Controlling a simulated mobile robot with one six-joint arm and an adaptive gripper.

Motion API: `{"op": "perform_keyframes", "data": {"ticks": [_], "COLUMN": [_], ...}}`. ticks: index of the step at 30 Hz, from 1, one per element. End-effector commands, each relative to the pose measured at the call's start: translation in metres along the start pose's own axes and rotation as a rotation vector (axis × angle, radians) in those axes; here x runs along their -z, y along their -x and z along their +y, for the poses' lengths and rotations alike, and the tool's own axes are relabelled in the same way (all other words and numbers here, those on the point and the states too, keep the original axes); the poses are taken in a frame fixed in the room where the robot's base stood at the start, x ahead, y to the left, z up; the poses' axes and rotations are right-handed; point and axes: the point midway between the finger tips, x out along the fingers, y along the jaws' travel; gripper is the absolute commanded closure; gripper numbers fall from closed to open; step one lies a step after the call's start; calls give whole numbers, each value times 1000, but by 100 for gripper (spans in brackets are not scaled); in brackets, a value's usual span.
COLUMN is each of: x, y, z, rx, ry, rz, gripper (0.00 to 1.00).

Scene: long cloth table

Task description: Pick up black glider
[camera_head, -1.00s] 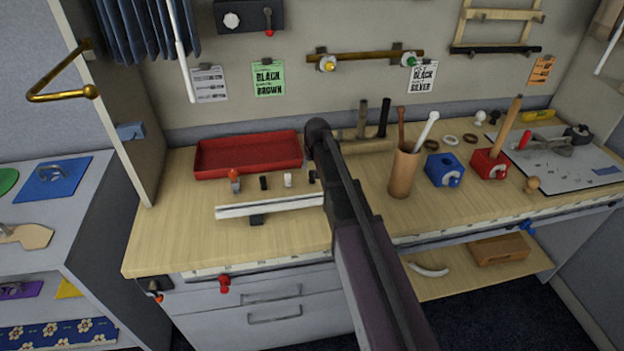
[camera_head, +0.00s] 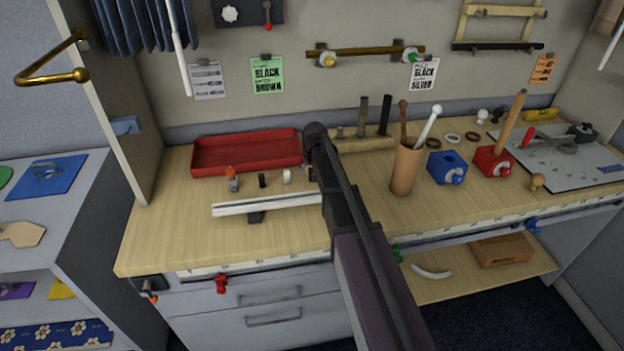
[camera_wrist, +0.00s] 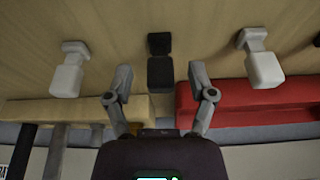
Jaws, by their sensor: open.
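In the wrist view, a black glider (camera_wrist: 160,62) stands on the wooden tabletop at the top middle. My gripper (camera_wrist: 160,78) is open, with one finger to each side of the black glider in the picture. I cannot tell whether the fingertips are at its height. A white glider (camera_wrist: 68,68) is to its left and another white glider (camera_wrist: 260,62) to its right, both apart from the fingers. In the head view, my arm hides the gripper. A small black piece (camera_head: 262,181) and a white piece (camera_head: 287,176) show left of my arm.
A red tray (camera_head: 205,168) lies behind the small pieces, and a white-topped bar (camera_head: 265,205) lies in front of them. A wooden block (camera_head: 365,145) with upright tools is behind my arm. A brown cup (camera_head: 405,172) with sticks stands to the right.

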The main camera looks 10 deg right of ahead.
Motion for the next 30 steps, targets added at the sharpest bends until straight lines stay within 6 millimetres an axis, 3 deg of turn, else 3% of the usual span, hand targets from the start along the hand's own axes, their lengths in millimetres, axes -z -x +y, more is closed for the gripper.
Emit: {"op": "perform_keyframes", "data": {"ticks": [6, 24, 30], "x": [0, 0, 0], "y": [-10, -9, -9], "z": [0, 0, 0], "rx": [0, 0, 0], "ry": [0, 0, 0], "rz": [0, 0, 0], "gripper": [29, 29, 87]}}
